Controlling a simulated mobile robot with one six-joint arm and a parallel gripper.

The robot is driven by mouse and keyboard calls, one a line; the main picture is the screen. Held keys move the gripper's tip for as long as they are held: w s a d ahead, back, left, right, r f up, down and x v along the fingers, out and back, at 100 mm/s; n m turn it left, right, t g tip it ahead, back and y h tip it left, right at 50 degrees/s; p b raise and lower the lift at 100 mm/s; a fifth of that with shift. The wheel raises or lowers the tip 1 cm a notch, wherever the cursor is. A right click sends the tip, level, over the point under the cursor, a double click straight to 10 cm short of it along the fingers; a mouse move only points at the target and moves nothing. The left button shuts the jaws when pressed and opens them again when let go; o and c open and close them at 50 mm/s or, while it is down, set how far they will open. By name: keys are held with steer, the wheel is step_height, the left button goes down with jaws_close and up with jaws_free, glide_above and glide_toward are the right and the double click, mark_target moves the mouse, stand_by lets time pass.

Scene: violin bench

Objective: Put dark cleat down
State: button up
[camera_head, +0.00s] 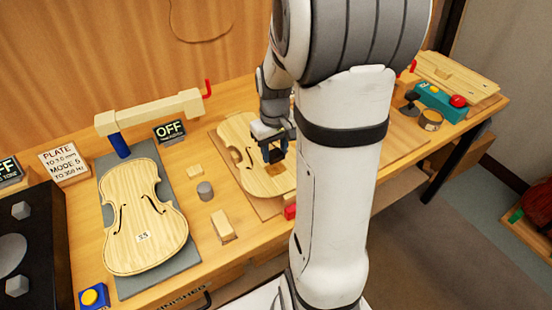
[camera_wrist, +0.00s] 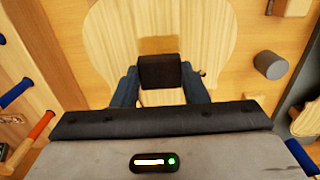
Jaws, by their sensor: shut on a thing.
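My gripper (camera_head: 274,152) is over the violin plate (camera_head: 240,132) in the middle of the bench. Its blue fingers are shut on the dark cleat (camera_wrist: 160,72), a small blackish block, which shows between them in the wrist view. A brown square patch (camera_wrist: 158,45) on the pale plate lies just beyond the cleat in the wrist view. The patch also shows below the gripper in the head view (camera_head: 275,169). I cannot tell whether the cleat touches the plate. My arm hides the plate's right side in the head view.
A grey cylinder (camera_head: 205,191) and wooden blocks (camera_head: 222,226) stand between the plates. A teal device (camera_head: 440,101) is at far right.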

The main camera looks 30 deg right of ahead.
mark_target(275, 154)
steer(key=shift+s+f, duration=0.1)
steer(key=shift+f, duration=1.85)
steer(key=shift+f, duration=0.2)
steer(key=o, duration=0.9)
step_height(275, 154, up, 12)
steer(key=shift+r, duration=0.1)
steer(key=s+a+t, duration=0.1)
steer(key=s+a, duration=0.3)
steer(key=s+a+r+t, duration=0.1)
steer(key=s+a, duration=0.3)
steer(key=s+a+r, duration=0.1)
steer(key=s+a, duration=0.2)
steer(key=s, duration=0.1)
steer(key=shift+s+a+r+t, duration=0.25)
steer(key=shift+a+t, duration=0.15)
